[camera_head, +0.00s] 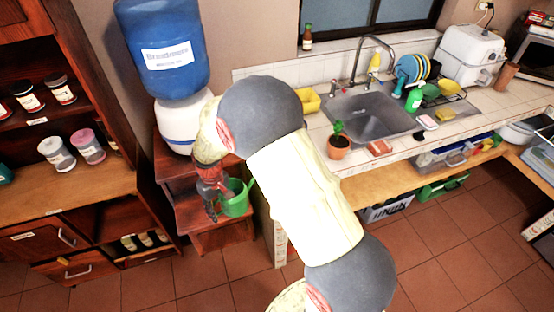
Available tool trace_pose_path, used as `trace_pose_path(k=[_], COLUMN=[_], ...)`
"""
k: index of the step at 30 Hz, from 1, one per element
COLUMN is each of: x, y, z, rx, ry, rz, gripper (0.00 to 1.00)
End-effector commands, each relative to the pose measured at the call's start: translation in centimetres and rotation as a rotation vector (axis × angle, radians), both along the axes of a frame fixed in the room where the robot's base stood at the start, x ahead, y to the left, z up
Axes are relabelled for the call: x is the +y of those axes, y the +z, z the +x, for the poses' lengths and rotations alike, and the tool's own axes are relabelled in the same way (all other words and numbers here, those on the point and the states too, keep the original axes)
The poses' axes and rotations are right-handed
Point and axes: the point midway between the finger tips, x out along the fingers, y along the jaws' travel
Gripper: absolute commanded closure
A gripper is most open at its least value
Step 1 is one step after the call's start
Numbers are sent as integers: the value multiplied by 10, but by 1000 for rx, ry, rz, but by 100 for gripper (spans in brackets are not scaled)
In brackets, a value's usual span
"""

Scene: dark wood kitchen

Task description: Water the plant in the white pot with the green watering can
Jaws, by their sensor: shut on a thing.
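The green watering can (237,203) is at the lower middle left, in front of the dark wood stand. My gripper (217,203) reaches down to its left side and is shut on it. The fingers are small and partly hidden, so the exact grip is unclear. I cannot tell whether the can rests on the lower shelf or hangs just above it. A small green plant (338,128) stands upright in a terracotta-coloured pot (338,149) on the counter's front left part. I see no plant in a white pot in this view.
The wood stand (174,172) holds a white dispenser with a blue water bottle (165,50). Shelves with jars (58,154) stand left. Tiled floor is open at lower right.

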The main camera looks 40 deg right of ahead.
Motion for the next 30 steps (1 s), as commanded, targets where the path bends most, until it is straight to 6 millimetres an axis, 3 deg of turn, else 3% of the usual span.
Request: trace_pose_path(k=[5, 16, 30], x=[-4, -4, -4], y=[2, 37, 38], z=[1, 1, 1], rx=[-4, -2, -2], ry=[1, 1, 1], rz=[-14, -13, -13], gripper=[100, 100, 100])
